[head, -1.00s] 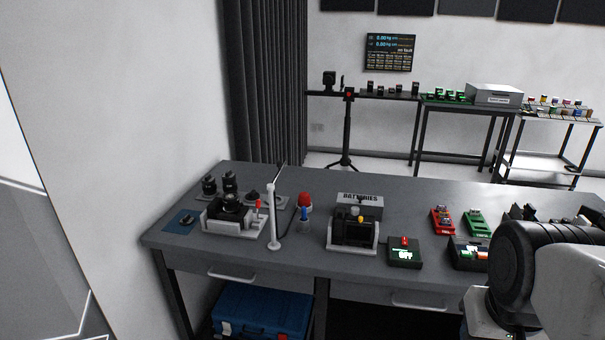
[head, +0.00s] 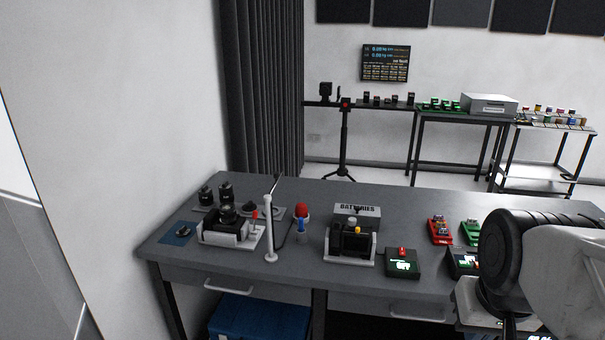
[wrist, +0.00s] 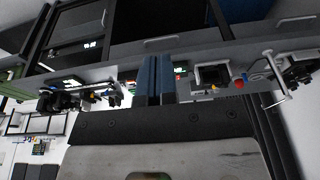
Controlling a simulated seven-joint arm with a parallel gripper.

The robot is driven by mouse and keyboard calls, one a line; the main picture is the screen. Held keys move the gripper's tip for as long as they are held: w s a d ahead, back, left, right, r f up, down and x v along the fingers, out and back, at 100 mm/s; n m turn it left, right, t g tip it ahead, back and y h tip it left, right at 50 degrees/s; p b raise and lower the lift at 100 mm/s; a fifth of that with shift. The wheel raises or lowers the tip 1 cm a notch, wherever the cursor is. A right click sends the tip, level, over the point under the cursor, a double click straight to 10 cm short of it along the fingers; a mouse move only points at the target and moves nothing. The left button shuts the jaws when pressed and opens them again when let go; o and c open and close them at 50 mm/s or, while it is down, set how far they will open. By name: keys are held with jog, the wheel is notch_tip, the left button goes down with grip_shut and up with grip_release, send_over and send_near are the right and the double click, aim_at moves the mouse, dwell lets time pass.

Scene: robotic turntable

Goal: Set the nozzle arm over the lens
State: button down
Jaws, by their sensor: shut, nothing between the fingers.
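The lens (head: 229,214) is a black round piece in a white cradle (head: 213,238) at the left end of the grey bench. The nozzle arm (head: 269,232) has a white upright post just right of the cradle. A thin dark piece at its top slants up and right, away from the lens. The post also shows at the right of the upside-down wrist view (wrist: 280,90). My gripper (wrist: 155,79) is shut and empty in the wrist view, its two bluish fingers together and apart from the bench items. The head view does not show the fingers.
A red-topped blower (head: 302,212) stands right of the post. A batteries box (head: 357,213), a black device in a white holder (head: 349,247) and a lit box (head: 403,262) stand farther right. Black cylinders (head: 226,191) stand behind the cradle. A wall stands close on the left.

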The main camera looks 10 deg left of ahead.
jog(key=w+a+r+n+y, duration=0.1)
jog(key=w+a+r, duration=0.25)
jog(key=w, duration=0.55)
jog(key=w+a+r+y, duration=0.15)
jog(key=w+a, duration=0.35)
jog(key=w, duration=0.5)
jog(key=w+a+r+n+y, duration=0.1)
jog(key=w+a+r, duration=0.3)
jog(key=w, duration=0.5)
jog(key=w+a+f+y, duration=0.1)
jog(key=w+a+f, duration=0.1)
jog(key=w+a, duration=0.8)
jog(key=w+a+f+n+y, duration=0.1)
jog(key=w+a, duration=0.9)
jog(key=w, duration=0.4)
jog(key=shift+f+t+y, duration=0.3)
jog(key=shift+f+y, duration=0.05)
jog(key=w+a+f, duration=0.2)
jog(key=a+f, duration=0.6)
jog(key=a, duration=0.1)
jog(key=shift+w+a+f+n, duration=0.1)
jog(key=shift+a+n, duration=0.05)
jog(key=shift+n, duration=0.25)
